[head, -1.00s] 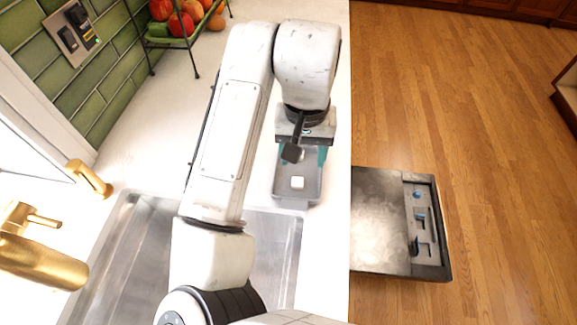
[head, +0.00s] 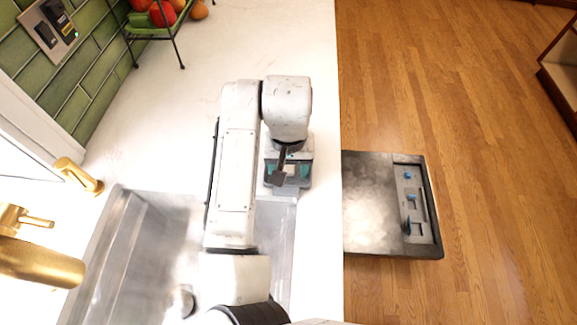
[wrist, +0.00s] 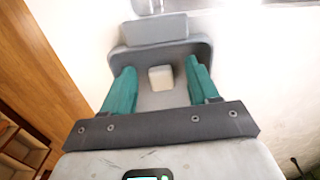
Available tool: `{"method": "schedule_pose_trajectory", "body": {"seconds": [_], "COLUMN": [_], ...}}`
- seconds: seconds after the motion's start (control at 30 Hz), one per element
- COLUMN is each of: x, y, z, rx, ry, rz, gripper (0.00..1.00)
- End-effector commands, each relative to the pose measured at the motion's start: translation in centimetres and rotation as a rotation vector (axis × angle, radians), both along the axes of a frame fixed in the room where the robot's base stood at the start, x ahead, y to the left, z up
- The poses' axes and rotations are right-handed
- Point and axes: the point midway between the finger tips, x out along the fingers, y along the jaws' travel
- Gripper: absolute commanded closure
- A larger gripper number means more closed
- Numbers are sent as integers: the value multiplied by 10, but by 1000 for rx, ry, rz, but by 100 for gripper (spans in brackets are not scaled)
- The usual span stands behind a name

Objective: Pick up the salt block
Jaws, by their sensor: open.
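The salt block looks like a small white block (wrist: 160,78) lying in a grey tray (wrist: 203,48) in the wrist view. The tray stands on the white counter, and its near end (head: 283,191) shows in the head view beside the sink. My gripper (wrist: 160,66) is open, with its two teal fingers over the tray, one to each side of the block. A gap shows between each finger and the block.
A steel sink (head: 125,255) lies at the lower left, with a gold tap (head: 40,262) beside it. A wire rack (head: 150,30) of fruit stands at the back left. A dishwasher door (head: 372,200) juts out right of the counter edge. The counter behind the tray is clear.

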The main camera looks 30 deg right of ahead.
Motion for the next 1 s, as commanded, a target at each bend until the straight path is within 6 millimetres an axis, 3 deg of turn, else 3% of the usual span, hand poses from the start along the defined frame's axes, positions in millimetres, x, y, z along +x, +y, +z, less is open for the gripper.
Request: {"method": "schedule_pose_trajectory", "body": {"seconds": [0.17, 0.8, 1.0], "x": [0, 0, 0], "y": [0, 0, 0], "z": [0, 0, 0], "rx": [0, 0, -1], "ry": [0, 0, -1], "rz": [0, 1, 1], "gripper": [40, 100, 100]}}
